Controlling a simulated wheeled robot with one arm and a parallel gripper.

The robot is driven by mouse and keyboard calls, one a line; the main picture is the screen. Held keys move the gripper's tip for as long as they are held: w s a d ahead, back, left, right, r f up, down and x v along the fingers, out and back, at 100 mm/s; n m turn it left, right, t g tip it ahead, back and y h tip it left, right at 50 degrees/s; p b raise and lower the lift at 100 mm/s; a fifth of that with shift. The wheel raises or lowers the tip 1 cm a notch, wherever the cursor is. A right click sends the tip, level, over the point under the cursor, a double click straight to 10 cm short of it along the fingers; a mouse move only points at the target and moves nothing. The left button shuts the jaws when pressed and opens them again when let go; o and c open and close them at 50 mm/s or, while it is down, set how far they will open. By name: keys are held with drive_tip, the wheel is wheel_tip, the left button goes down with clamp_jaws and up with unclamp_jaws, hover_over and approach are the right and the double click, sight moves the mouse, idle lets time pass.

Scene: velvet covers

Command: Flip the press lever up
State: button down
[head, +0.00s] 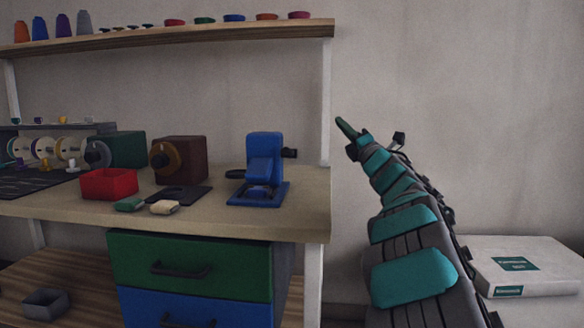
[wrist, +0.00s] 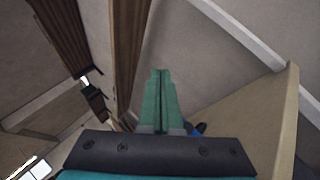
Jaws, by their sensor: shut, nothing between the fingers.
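A blue press (head: 264,160) stands on its blue base near the right end of the workbench. A dark handle (head: 236,174) sticks out at its left side and a dark knob (head: 290,153) at its right; I cannot tell which is the lever. My gripper (head: 346,127) is raised right of the bench, higher than the press and apart from it. In the wrist view its green fingers (wrist: 160,98) are together with nothing between them. A small blue piece (wrist: 192,130), probably the press, shows beside them, mostly hidden by the gripper body.
The workbench (head: 295,205) holds a red bin (head: 109,184), a brown machine (head: 179,159) and a green machine (head: 125,149). A shelf (head: 190,38) with spools and small dishes runs above, with a white post (head: 326,110) at its right end. A white box (head: 525,266) lies at lower right.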

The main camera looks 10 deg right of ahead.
drive_tip(key=s+a+f+n+g+y, duration=0.2)
drive_tip(key=f+n+g+y, duration=0.2)
drive_tip(key=n+y, duration=0.1)
drive_tip(key=s+a+f+n+g+y, duration=0.2)
drive_tip(key=f+n+g+y, duration=0.2)
drive_tip(key=n, duration=0.3)
drive_tip(key=s+a+f+n+g+y+b, duration=0.1)
drive_tip(key=s+f+n+g+y, duration=0.1)
drive_tip(key=f+n+g+y, duration=0.3)
drive_tip(key=shift+s+a+f+n+y, duration=0.1)
drive_tip(key=shift+a+f+n+y, duration=0.1)
drive_tip(key=shift+n, duration=0.35)
drive_tip(key=shift+s+a+f+n+y, duration=0.1)
drive_tip(key=shift+a+n, duration=0.1)
drive_tip(key=shift+n, duration=0.35)
drive_tip(key=shift+r, duration=0.1)
drive_tip(key=p+x, duration=0.1)
drive_tip(key=x, duration=0.9)
drive_tip(key=shift+r, duration=0.1)
drive_tip(key=shift+r+m, duration=0.2)
drive_tip(key=shift+m, duration=0.4)
